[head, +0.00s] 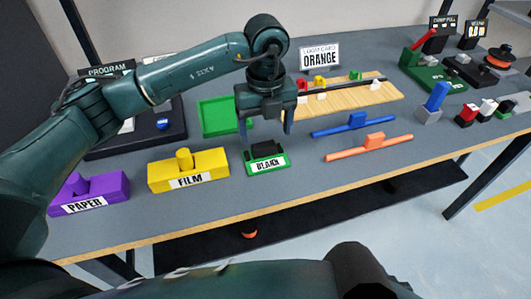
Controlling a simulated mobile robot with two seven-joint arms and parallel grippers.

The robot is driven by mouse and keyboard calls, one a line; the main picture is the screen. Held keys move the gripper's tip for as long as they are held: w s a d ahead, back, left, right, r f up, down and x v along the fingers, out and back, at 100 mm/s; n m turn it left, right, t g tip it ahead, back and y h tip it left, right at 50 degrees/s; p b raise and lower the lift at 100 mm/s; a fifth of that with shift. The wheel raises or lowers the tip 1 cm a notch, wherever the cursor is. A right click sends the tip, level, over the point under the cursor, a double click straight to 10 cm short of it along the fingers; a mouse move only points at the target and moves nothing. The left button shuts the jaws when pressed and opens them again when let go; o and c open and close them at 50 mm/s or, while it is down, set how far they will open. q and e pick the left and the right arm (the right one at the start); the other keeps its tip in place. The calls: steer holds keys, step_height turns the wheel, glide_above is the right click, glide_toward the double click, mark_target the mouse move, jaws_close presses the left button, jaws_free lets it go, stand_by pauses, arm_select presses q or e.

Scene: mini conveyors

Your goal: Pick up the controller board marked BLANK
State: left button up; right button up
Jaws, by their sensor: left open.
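The controller board marked BLANK (269,164) is a small green block with a dark top part and a white label on its front. It sits on the grey table near the front edge. My left gripper (266,128) is above it, pointing down, with its fingers apart, one to each side. It looks empty, and a gap shows between the fingertips and the board. I cannot tell exactly how the fingers line up in depth. My right gripper is not in view.
A yellow FILM block (189,171) and a purple PAPER block (90,194) stand left of the board. Blue (352,124) and orange (369,147) bars with handles lie to the right. A green tray (214,117) and a wooden board (345,98) lie behind. An ORANGE sign (319,57) stands at the back.

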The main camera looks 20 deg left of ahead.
mark_target(265, 147)
arm_select(q)
steer(key=shift+w+a+f, duration=0.1)
steer(key=shift+f, duration=1.4)
steer(key=shift+w+a+f, duration=0.1)
steer(key=shift+f, duration=1.4)
steer(key=shift+c, duration=0.5)
steer(key=shift+r, duration=0.1)
steer(key=c, duration=1)
